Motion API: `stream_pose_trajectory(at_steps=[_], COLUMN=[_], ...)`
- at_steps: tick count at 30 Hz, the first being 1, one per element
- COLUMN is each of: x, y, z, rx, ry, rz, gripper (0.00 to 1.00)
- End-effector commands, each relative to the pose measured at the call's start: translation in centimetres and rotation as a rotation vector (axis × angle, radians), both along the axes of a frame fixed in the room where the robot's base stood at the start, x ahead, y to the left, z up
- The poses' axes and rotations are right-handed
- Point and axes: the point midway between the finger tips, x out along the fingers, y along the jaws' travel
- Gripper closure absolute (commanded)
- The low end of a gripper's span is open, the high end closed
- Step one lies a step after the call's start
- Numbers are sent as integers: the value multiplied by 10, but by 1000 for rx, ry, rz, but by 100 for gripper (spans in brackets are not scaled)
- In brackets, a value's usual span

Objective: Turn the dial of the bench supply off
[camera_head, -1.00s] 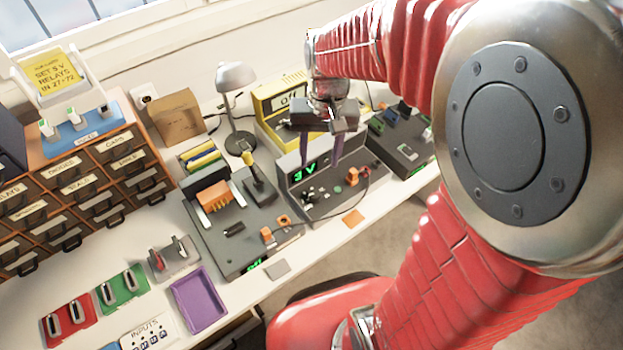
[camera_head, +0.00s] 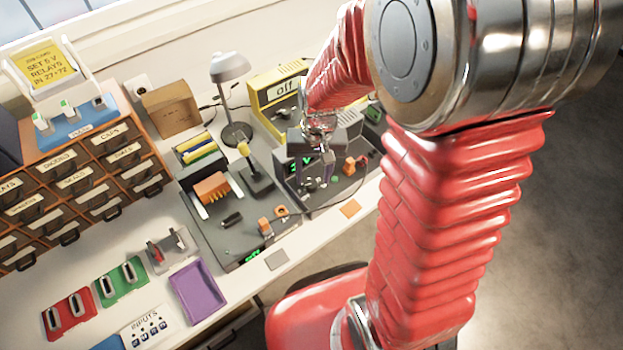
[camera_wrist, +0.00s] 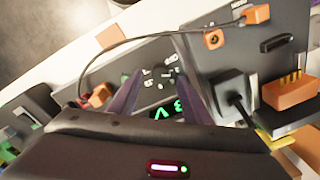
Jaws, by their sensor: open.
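The grey bench supply (camera_head: 345,183) stands on the bench, with a lit green display reading about 3 V. The display shows upside down in the wrist view (camera_wrist: 166,112). My gripper (camera_head: 318,178) is over the supply's front panel, partly covering it. In the wrist view its two purple fingers (camera_wrist: 158,70) are apart, with nothing gripped. Small white marks (camera_wrist: 158,78) show on the panel between the fingertips. The dial itself is not clear in either view, and I cannot tell whether the fingers touch the panel.
A yellow unit (camera_head: 277,100) reading like "off" stands behind the supply. A grey board (camera_head: 235,222) with an orange block and a desk lamp (camera_head: 232,75) are to the left. A dark cable (camera_wrist: 135,38) curves beside the fingers. A purple tray (camera_head: 183,285) lies near the front edge.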

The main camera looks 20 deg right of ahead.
Motion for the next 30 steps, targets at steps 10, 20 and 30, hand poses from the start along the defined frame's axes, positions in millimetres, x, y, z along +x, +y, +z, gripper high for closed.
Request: stream_pose_trajectory(at_steps=[10,20,30], x=[0,1,1], y=[1,1,1], z=[-27,-27,-27], rx=[0,0,0], ry=[-1,-1,-1], rz=[1,0,-1], gripper=[56,60,84])
